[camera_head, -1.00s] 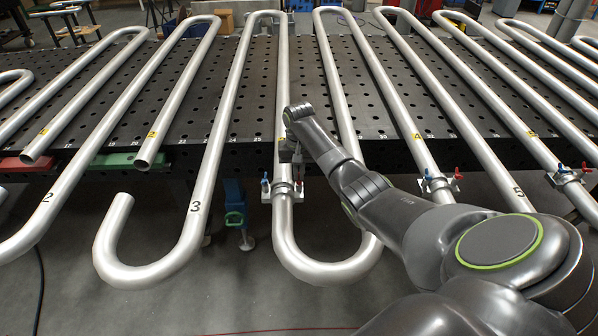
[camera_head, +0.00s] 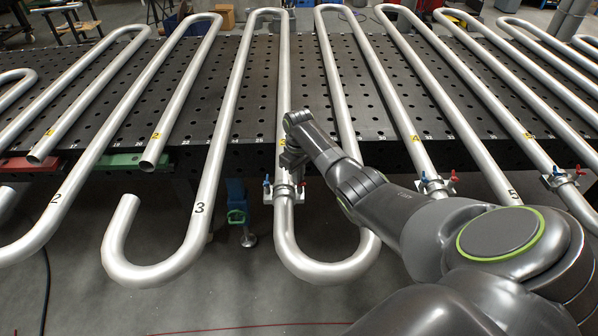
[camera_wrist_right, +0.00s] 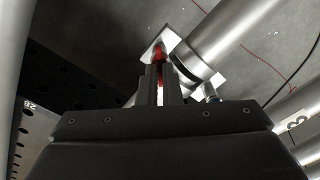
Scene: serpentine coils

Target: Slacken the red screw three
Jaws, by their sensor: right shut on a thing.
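The clamp (camera_head: 283,193) sits around the lower part of the middle coil tube, with a blue screw (camera_head: 267,182) on its left and a red screw on its right. My right gripper (camera_head: 293,163) comes down just above this clamp in the head view, its fingertips hard to make out. In the right wrist view my right gripper's fingers (camera_wrist_right: 160,82) are close together with the red screw (camera_wrist_right: 160,57) between their tips. The clamp's bright plate (camera_wrist_right: 154,42) and the tube (camera_wrist_right: 232,35) lie just beyond. My left gripper is not in view.
Silver serpentine tubes (camera_head: 215,140) lie across the black perforated table (camera_head: 240,100) and overhang its front edge. Further clamps with red and blue screws stand at the right (camera_head: 436,185). A blue and green clamp (camera_head: 237,205) hangs below the table edge.

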